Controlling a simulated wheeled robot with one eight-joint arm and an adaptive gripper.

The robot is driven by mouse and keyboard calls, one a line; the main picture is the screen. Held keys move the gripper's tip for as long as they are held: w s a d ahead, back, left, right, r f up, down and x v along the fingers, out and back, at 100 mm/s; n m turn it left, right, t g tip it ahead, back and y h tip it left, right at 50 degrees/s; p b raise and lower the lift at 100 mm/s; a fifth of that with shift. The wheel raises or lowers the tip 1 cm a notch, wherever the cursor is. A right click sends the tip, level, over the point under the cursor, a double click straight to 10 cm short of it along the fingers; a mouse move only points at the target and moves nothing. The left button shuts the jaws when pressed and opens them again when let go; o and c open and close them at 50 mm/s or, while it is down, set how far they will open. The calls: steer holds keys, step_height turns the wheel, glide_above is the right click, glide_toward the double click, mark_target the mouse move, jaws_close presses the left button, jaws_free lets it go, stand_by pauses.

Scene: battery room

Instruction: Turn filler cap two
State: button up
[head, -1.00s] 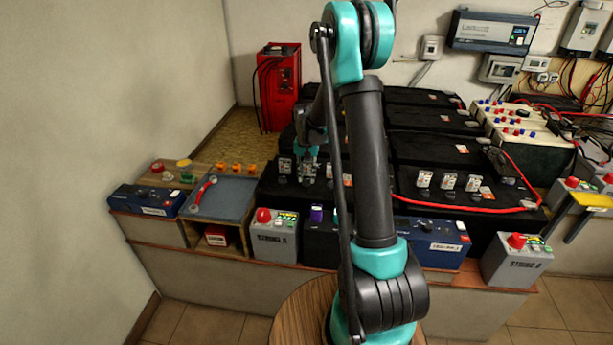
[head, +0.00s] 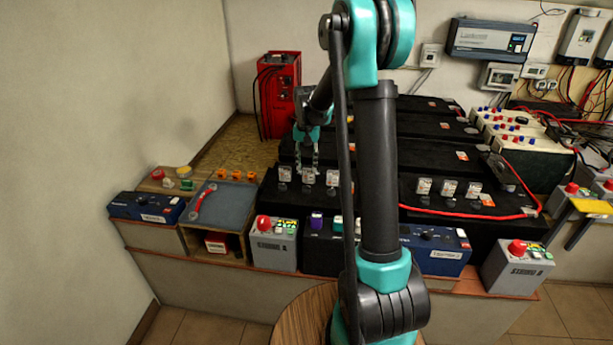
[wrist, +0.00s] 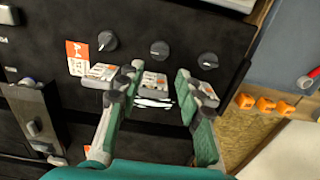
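Three dark round filler caps with pale pointer marks sit in a row on the near black battery. The middle cap (wrist: 160,48) is filler cap two by its place in the row; in the head view the middle cap (head: 307,188) shows below its card. A white card (wrist: 155,80) stands behind it. My gripper (head: 307,168) is above the battery by the middle card. In the wrist view my gripper (wrist: 158,88) is open, with its fingers either side of that card and apart from the cap. I see nothing held.
The neighbouring caps (wrist: 108,40) and (wrist: 208,60) are close on both sides. A grey String A box (head: 272,243) stands in front of the battery. A blue-grey tray with a red-handled tool (head: 203,200) lies to the left. A red charger (head: 277,95) stands behind.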

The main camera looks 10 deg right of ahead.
step_height(320, 180, up, 4)
steer(key=shift+f, duration=0.25)
steer(key=s+d+f+n+t, duration=0.2)
steer(key=s+f, duration=0.1)
steer(key=s, duration=1.2)
steer(key=s+d+f+n+t, duration=0.1)
steer(key=s+d+f+t, duration=0.1)
steer(key=s, duration=1.4)
steer(key=shift+f+n, duration=0.4)
steer(key=shift+f, duration=0.05)
